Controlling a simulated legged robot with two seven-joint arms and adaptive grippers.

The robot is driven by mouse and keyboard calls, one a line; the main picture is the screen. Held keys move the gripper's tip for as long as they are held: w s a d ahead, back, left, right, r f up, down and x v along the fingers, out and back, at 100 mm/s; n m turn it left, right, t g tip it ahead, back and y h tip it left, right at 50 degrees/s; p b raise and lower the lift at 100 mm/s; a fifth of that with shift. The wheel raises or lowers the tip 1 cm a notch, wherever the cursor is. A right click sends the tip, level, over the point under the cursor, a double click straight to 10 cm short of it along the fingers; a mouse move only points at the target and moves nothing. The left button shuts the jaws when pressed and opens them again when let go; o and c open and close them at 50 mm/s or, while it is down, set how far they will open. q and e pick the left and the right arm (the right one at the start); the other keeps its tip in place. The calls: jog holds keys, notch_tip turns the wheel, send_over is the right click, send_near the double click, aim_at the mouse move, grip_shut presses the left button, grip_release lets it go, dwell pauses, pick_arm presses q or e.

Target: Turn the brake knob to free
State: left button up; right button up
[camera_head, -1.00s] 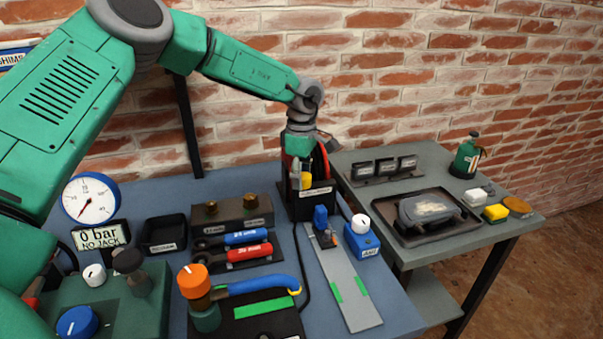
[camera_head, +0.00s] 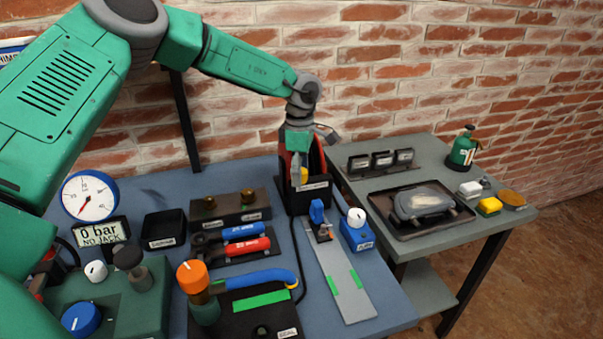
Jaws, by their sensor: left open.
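No knob carries a readable brake label. A yellow part (camera_head: 304,175) shows on a black stand (camera_head: 312,203) that holds a red disc, mostly hidden behind my wrist. My left gripper (camera_head: 308,160) is open in front of this stand, close to the yellow part; I cannot tell whether it touches. A white knob (camera_head: 356,217) sits on a small blue box (camera_head: 357,237) to the right. Other knobs are a blue one (camera_head: 81,319) and a white one (camera_head: 96,270) on the green box, and an orange one (camera_head: 192,276). My right gripper is not in view.
A gauge (camera_head: 90,195) and a "0 bar NO JACK" display (camera_head: 100,235) stand at left. Blue and red handled tools (camera_head: 245,246) lie mid-table. A grey strip (camera_head: 345,285) lies at right. A second table (camera_head: 480,235) holds a tray, blocks and a green bottle.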

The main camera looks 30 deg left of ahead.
aim_at(302, 170)
pick_arm(q)
notch_tip(302, 170, up, 11)
jog(key=shift+w, duration=0.25)
jog(key=shift+r, duration=0.1)
